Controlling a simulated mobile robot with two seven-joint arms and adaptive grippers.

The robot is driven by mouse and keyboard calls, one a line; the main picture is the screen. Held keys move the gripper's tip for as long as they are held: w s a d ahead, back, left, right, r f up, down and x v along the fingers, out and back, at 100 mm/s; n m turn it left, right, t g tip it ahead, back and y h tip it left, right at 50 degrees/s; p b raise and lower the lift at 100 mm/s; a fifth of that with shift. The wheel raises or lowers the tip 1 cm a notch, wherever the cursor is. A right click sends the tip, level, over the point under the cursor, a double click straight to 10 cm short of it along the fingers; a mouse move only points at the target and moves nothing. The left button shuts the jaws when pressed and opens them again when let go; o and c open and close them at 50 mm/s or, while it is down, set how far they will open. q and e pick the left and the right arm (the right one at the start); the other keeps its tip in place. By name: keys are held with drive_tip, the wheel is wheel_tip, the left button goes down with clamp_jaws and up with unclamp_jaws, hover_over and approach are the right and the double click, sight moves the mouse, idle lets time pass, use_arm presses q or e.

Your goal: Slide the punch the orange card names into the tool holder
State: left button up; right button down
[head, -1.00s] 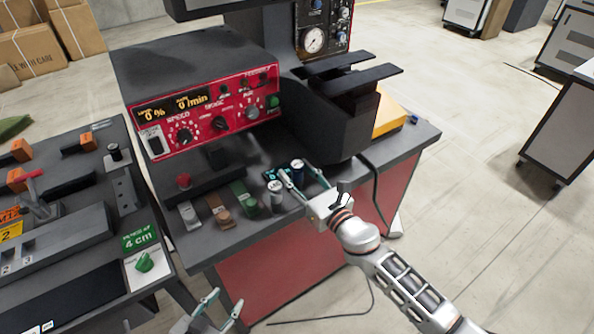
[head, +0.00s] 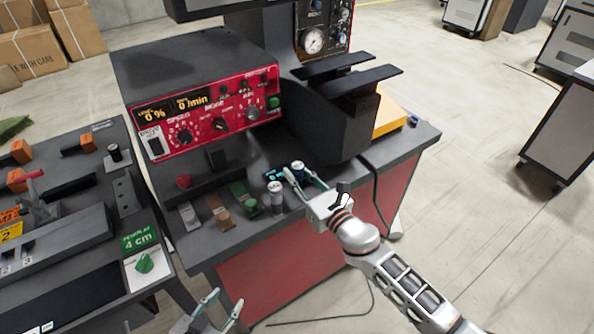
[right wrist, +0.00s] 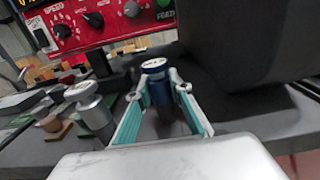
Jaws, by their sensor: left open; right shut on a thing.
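My left gripper (head: 222,304) is open and empty at the bottom edge. I cannot identify the tool holder.
Grey, brown (head: 218,212) and green (head: 243,198) blocks lie left of the cylinders. The red control panel (head: 205,112) rises behind. A dark machine body (head: 325,130) overhangs close to the right gripper. A green "4 cm" card (head: 140,240) stands on the left table.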

sight(302, 170)
drive_tip(key=shift+r, duration=0.15)
idle(0.3)
drive_tip(key=shift+r+p, duration=0.3)
drive_tip(key=shift+p, duration=0.1)
drive_tip(key=shift+r+p, duration=1.05)
drive_tip(key=shift+r, duration=0.05)
drive_tip(key=shift+d, duration=0.1)
